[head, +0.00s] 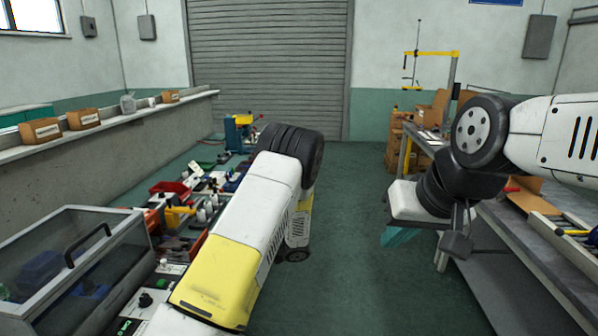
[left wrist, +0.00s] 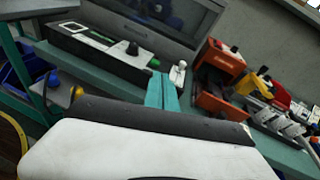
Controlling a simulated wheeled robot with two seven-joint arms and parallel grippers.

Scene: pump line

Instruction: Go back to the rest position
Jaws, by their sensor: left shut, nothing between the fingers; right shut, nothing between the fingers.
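My right arm comes in from the right in the head view. Its gripper, with teal fingers (head: 393,237), points down over the open floor, left of the right-hand workbench (head: 480,250). The fingers are shut and empty. My left arm reaches forward from the bottom of the head view, and its fingers are hidden there. In the left wrist view the left gripper's teal fingers (left wrist: 162,92) are together with nothing between them.
A clear-lidded case (head: 75,265) stands at the front left. Red bins (head: 170,188), small bottles and tools crowd the left bench beside my left arm. A low wall ledge (head: 130,118) holds cardboard boxes. Green floor (head: 355,215) lies free between the benches, towards the roller door (head: 270,65).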

